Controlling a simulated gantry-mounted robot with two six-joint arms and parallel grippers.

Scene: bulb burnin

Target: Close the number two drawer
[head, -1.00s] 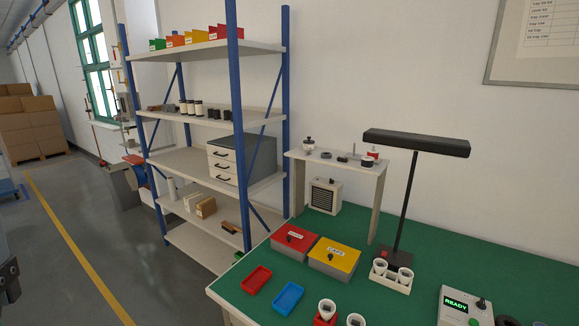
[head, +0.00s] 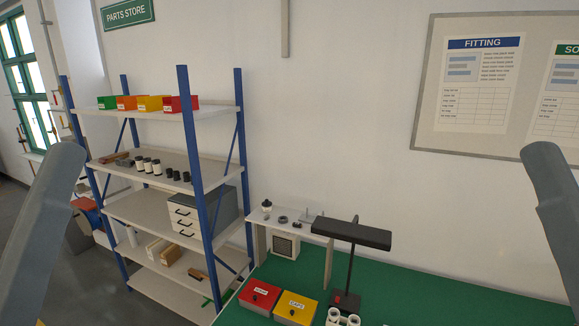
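A small drawer cabinet (head: 219,205) with a grey body and pale drawer fronts (head: 183,217) stands on a middle shelf of the blue rack. It has three stacked drawers, each with a dark handle. I cannot read numbers on the fronts, and from here I cannot tell whether any drawer stands slightly out. Grey links of my arms rise at the left and right edges of the head view. Neither gripper shows.
The blue-post rack (head: 197,150) holds coloured bins (head: 150,104) and several small jars (head: 146,165). Right of it, a green workbench (head: 420,292) carries a red box (head: 259,296), a yellow box (head: 296,306), a black lamp (head: 351,234) and a small raised shelf (head: 290,226).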

